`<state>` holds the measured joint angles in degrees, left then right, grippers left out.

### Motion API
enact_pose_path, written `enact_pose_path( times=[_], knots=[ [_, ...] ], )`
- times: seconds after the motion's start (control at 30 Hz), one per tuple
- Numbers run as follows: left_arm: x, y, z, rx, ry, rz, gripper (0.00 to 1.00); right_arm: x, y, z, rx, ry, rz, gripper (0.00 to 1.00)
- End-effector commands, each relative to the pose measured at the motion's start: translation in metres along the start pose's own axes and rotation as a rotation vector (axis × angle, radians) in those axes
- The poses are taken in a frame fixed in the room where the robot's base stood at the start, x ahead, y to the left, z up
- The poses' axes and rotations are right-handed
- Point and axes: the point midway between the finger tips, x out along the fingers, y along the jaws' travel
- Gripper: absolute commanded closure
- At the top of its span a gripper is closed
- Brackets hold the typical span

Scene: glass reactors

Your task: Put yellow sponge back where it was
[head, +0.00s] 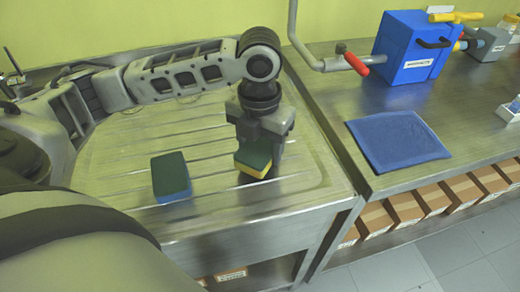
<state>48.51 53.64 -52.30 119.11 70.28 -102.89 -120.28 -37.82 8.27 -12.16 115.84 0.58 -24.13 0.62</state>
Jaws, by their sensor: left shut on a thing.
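The yellow sponge (252,164), with a dark green top and a yellow side, is between the fingers of my left gripper (258,158). The gripper points down and is shut on it over the right part of the ribbed metal drainboard (215,200). I cannot tell whether the sponge touches the drainboard. A blue sponge (172,178), also with a dark green top, lies on the drainboard to the left of the gripper, apart from it. My right gripper is not in view.
A blue cloth (397,141) lies flat on the metal counter to the right. Behind it stand a blue box device (411,50) and a red-handled pipe (355,64). Cardboard boxes (405,210) line a shelf below the counter. The drainboard's front right is clear.

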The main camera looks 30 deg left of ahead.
Motion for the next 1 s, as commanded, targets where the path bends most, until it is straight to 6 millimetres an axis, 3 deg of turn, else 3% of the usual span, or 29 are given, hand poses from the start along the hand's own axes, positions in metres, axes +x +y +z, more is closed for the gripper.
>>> enact_pose_path(
  times=[0.13,0.5,0.53,0.6,1.0],
  knots=[
    [0.016,-0.001,-0.001,0.002,0.002,0.000,0.60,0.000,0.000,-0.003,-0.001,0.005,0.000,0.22],
    [0.019,-0.001,0.000,0.001,0.001,-0.001,0.60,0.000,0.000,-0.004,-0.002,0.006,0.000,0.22],
    [0.020,-0.001,0.000,0.001,0.001,-0.001,0.39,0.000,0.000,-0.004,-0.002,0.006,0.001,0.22],
    [0.020,-0.001,0.000,0.001,0.000,-0.001,0.20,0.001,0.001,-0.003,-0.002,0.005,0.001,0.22],
    [0.011,-0.001,0.001,0.001,-0.003,-0.001,0.20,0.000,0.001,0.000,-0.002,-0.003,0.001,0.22]
  ],
)
